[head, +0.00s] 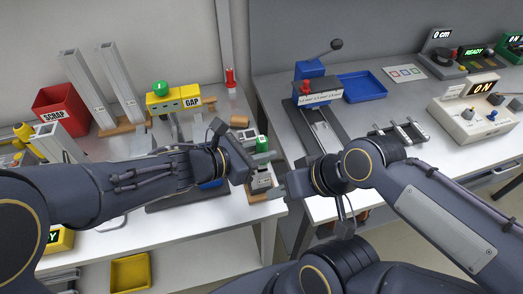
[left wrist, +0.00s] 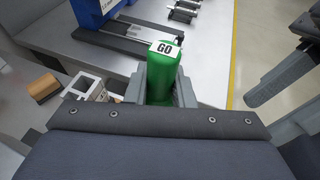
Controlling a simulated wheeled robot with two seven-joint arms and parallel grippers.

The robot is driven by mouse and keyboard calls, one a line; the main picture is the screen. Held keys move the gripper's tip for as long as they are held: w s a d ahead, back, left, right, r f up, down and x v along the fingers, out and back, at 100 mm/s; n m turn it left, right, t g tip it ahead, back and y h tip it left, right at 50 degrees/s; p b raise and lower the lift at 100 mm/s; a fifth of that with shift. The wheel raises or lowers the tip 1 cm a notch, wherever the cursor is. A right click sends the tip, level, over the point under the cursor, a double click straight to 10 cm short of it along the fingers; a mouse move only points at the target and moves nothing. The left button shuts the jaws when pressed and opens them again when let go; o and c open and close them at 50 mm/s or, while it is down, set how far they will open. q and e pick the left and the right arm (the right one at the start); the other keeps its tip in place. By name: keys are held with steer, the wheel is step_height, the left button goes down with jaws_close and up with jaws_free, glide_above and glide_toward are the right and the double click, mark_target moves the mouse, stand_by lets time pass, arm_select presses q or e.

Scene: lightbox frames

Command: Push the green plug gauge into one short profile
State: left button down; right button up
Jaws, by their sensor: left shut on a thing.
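The green plug gauge (left wrist: 163,78) has a white GO label on its end. My left gripper (left wrist: 160,88) is shut on it; the gauge also shows in the head view (head: 262,143), at the left gripper's tip. A short hollow silver profile (left wrist: 86,84) with an open square end is left of the gauge in the left wrist view, apart from it. Another pale profile piece (left wrist: 116,88) is partly hidden beside the left gripper. My right gripper (head: 274,192) is low and close to the left one in the head view; its finger opening is unclear.
The yellow GAP device (head: 175,101), red SCRAP bin (head: 62,108) and tall profiles (head: 120,85) stand at left. A blue press (head: 312,72), blue tray (head: 363,87) and control box (head: 470,112) stand on the right table.

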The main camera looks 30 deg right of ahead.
arm_select(q)
steer(key=shift+b, duration=0.8)
stand_by(1.3)
steer(key=shift+f+b, duration=1.95)
steer(key=shift+b, duration=0.6)
stand_by(1.1)
stand_by(0.8)
steer(key=c, duration=1.2)
jaws_free()
steer(key=shift+o, duration=0.2)
steer(key=shift+a, duration=0.1)
steer(key=v, duration=0.7)
steer(key=shift+a, duration=0.35)
steer(key=shift+r, duration=0.1)
